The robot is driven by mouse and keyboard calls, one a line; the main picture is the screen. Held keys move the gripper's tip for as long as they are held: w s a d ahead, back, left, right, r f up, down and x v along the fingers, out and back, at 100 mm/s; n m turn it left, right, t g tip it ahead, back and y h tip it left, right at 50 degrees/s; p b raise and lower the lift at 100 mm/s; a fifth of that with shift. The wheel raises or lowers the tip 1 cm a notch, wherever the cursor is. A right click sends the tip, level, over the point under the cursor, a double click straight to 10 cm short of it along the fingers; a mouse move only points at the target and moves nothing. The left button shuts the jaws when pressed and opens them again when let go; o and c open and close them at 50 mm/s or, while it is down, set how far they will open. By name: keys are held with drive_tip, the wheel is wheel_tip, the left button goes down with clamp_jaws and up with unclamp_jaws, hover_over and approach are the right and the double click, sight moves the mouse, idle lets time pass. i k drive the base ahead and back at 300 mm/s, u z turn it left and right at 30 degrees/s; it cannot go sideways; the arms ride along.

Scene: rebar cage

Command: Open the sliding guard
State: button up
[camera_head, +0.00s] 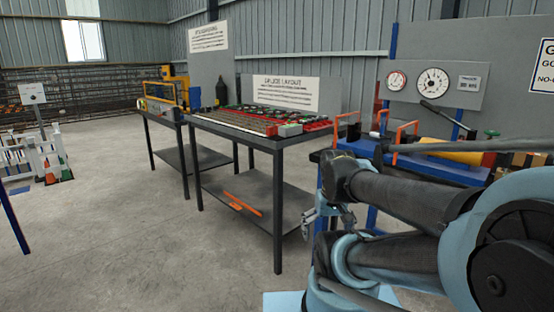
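A small machine with a yellow frame (163,92) stands on the far grey table, left of centre. Its frame seems to hold a see-through panel, which may be the sliding guard. It is too small to tell whether that panel is open or closed. My gripper (308,221) is at lower right of centre, in front of the blue bench and far from the yellow-framed machine. Its fingers are small and partly hidden by my arm, so I cannot tell whether they are open or shut. I see nothing held in it.
A near grey table (262,138) carries a red and green fixture (278,119); an orange bar (242,205) lies on its lower shelf. A blue bench (440,165) with gauges behind stands at right. White barriers (40,158) and cones are at left. The concrete floor (130,240) at left front is clear.

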sight(417, 122)
drive_tip(key=u, duration=0.1)
drive_tip(key=k, duration=1.2)
drive_tip(key=z, duration=0.55)
drive_tip(key=i, duration=1)
